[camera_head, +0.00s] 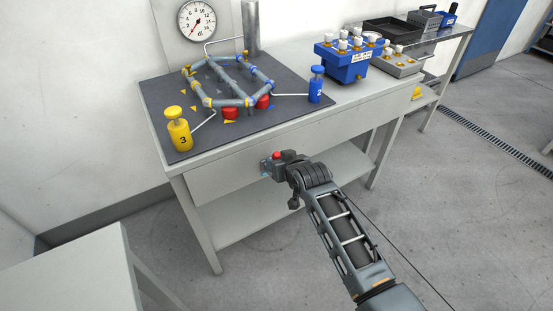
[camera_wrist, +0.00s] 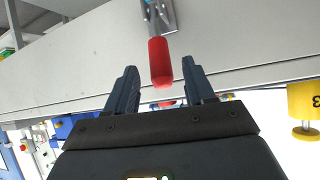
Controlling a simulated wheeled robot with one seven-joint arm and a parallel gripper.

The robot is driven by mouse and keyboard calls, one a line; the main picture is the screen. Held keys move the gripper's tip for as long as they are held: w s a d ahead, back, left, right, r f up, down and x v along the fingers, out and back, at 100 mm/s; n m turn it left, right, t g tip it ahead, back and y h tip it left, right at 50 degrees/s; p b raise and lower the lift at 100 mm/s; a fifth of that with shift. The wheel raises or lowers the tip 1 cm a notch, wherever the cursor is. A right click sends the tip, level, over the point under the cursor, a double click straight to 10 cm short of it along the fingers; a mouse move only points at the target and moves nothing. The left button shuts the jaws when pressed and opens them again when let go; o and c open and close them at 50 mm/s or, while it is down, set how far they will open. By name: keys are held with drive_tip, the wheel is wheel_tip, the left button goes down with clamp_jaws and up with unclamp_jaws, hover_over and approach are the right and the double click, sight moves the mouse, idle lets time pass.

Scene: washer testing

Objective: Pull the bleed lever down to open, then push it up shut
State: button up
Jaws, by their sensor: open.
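The bleed lever has a red grip (camera_wrist: 161,62) on a thin metal arm, fixed to a grey plate (camera_wrist: 170,14) in the wrist view. The plate is on the front face of the bench. In the head view the red grip (camera_head: 277,155) shows as a small spot at my gripper (camera_head: 271,163). In the wrist view my gripper (camera_wrist: 159,70) is open, with the end of the red grip between its two fingertips. Gaps show on both sides, and no finger visibly touches it. The lever's pivot is partly cut off in the wrist view and largely hidden in the head view.
A blue valve block (camera_head: 345,65) stands to the right. A lower shelf (camera_head: 235,215) is under the bench. The floor at right is clear.

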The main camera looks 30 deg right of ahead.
drive_tip(key=shift+v, duration=0.9)
